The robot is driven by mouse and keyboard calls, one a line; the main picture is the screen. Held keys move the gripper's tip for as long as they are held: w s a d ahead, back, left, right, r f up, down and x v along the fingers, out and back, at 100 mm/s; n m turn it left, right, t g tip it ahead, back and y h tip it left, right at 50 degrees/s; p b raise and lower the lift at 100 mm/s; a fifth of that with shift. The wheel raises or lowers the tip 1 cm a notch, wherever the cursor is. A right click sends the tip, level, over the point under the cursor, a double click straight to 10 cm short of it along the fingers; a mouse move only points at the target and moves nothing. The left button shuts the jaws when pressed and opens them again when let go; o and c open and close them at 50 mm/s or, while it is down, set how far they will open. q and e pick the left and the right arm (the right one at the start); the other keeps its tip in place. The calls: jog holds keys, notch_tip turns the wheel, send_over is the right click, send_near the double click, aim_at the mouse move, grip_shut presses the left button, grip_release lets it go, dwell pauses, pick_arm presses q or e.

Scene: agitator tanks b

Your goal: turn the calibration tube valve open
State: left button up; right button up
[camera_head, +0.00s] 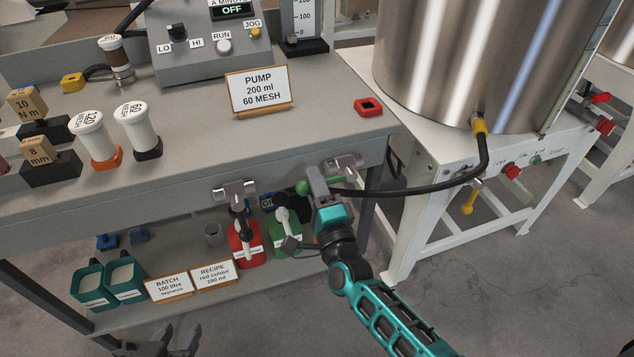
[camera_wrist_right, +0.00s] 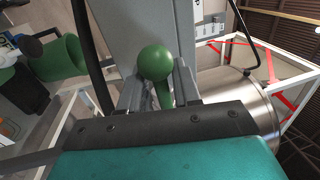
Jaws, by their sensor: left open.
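A green ball-ended valve lever (camera_head: 302,187) sits at the front edge of the grey bench, next to a metal valve body (camera_head: 345,165). No label on it is readable, so I cannot tell that it is the calibration tube's valve. My right gripper (camera_head: 316,182) is at this lever. In the right wrist view, the green ball (camera_wrist_right: 156,62) sits between the two fingers, which appear shut on it; the stalk runs back between them. My left gripper (camera_head: 168,343) is open and empty at the bottom edge, low in front of the bench. The calibration tube (camera_head: 302,22) with its scale stands at the back.
Another metal valve (camera_head: 235,190) with a dark lever is further left on the bench edge. Red (camera_head: 247,240) and green (camera_head: 285,238) containers stand on the shelf below. A black hose (camera_head: 420,189) runs right to the steel tank (camera_head: 480,60). Open floor lies in front.

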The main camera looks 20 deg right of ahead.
jog(key=shift+o, duration=1.4)
jog(key=shift+a, duration=0.3)
jog(key=shift+d+r, duration=0.1)
jog(key=shift+d, duration=0.05)
jog(key=s, duration=0.4)
jog(key=s+f, duration=0.1)
jog(key=s, duration=0.3)
jog(key=s+f+p, duration=0.1)
jog(key=s, duration=0.3)
jog(key=shift+s+d+f, duration=0.2)
jog(key=shift+s+f, duration=0.05)
jog(key=shift+s, duration=0.1)
